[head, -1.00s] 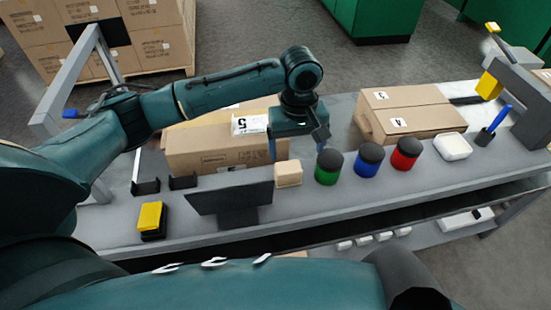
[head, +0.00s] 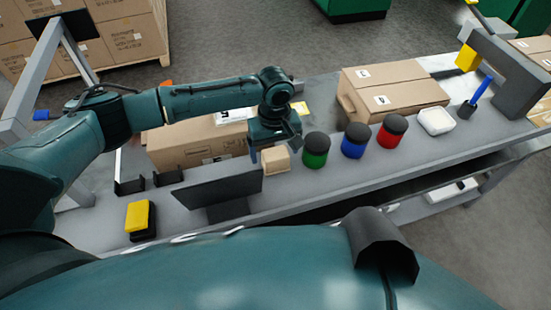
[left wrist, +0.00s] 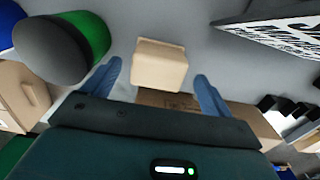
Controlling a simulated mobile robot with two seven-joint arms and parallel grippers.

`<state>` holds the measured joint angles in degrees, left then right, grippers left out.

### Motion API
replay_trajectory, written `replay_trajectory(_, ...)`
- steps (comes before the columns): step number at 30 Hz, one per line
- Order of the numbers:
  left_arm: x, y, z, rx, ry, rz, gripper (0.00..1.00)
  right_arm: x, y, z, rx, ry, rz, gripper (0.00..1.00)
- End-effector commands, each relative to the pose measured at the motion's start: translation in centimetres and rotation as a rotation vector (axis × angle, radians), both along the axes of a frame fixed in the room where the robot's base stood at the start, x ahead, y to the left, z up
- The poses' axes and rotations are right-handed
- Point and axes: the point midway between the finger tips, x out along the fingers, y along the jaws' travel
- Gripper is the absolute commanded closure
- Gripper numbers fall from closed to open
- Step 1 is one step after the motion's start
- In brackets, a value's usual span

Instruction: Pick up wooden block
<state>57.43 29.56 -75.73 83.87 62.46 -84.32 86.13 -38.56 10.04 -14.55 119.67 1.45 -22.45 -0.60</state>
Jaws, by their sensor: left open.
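The wooden block (head: 275,159) is a small pale tan cube on the grey workbench, left of the green jar. My left gripper (head: 272,150) is at the block, with its fingers pointing down. In the left wrist view the block (left wrist: 161,65) lies between and just beyond the two blue fingertips (left wrist: 158,72). A gap shows on both sides, so the jaws are open and not touching it there. My right gripper is not in view.
Green (head: 315,150), blue (head: 355,141) and red (head: 391,131) jars with dark lids stand right of the block. A dark panel (head: 218,193) stands in front left. Cardboard boxes lie behind (head: 195,144) and at right (head: 395,90). A white container (head: 436,121) is farther right.

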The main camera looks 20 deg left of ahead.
Motion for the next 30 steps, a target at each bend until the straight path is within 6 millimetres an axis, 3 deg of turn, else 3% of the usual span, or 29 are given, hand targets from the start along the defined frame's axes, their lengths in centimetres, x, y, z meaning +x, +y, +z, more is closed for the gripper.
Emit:
replay_trajectory(6,0.1,-0.2,-3.2,0.001,0.001,0.001,0.15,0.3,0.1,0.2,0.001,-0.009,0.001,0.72)
replay_trajectory(15,0.1,-0.2,-3.7,0.0,0.0,0.0,0.15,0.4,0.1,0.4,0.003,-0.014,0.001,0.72)
replay_trajectory(30,0.1,-0.2,-3.6,0.0,0.0,0.0,0.55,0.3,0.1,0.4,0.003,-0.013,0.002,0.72)
